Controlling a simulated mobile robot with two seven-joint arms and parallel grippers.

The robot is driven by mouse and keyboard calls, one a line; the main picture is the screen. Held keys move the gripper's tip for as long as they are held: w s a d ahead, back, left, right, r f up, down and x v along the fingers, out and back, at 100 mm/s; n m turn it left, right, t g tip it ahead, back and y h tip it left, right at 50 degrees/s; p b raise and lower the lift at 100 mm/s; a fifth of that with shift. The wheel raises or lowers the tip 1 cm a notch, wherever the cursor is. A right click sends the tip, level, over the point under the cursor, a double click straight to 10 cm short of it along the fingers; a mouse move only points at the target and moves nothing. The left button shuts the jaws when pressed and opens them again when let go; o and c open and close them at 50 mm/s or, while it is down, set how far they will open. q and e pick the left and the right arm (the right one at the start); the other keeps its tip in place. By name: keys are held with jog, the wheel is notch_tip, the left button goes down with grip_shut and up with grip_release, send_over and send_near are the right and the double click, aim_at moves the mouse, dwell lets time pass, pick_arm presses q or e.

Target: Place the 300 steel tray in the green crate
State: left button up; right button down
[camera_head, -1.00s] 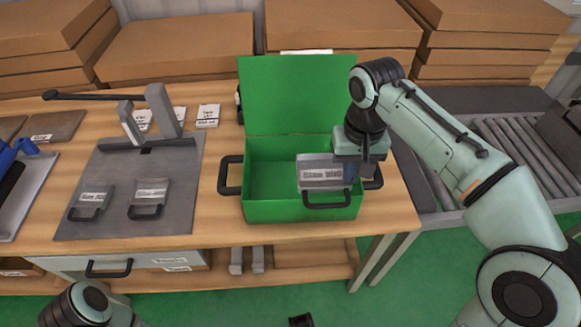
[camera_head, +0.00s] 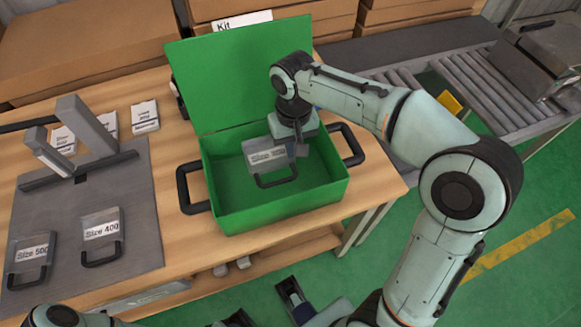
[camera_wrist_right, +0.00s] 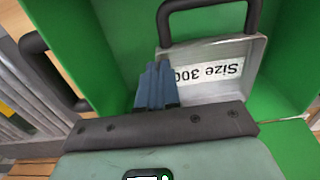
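The grey steel tray labelled Size 300 (camera_head: 266,155) is inside the open green crate (camera_head: 285,207), near its back wall, with its black handle toward the front. In the right wrist view the tray (camera_wrist_right: 215,85) shows its label upside down, with green crate walls around it. My right gripper (camera_head: 298,147) reaches into the crate at the tray's right side. In the wrist view its blue fingers (camera_wrist_right: 156,86) are close together at the tray's side edge and appear shut on it. Whether the tray touches the crate floor is hidden.
The crate's raised lid (camera_head: 235,85) stands behind the tray. Trays labelled Size 500 (camera_head: 30,255) and Size 400 (camera_head: 101,232) lie on a grey board (camera_head: 140,200) at the left. Cardboard boxes (camera_head: 90,45) stand behind. A roller conveyor (camera_head: 470,85) is at the right.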

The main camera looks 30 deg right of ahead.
notch_tip(320, 180, down, 8)
jog(key=shift+f+b, duration=0.2)
jog(key=shift+b, duration=0.6)
jog(key=shift+f, duration=0.15)
jog(key=c, duration=1.4)
grip_release()
jog(key=shift+o, duration=0.2)
notch_tip(320, 180, up, 12)
jog(key=p, duration=0.3)
jog(key=shift+r, duration=0.2)
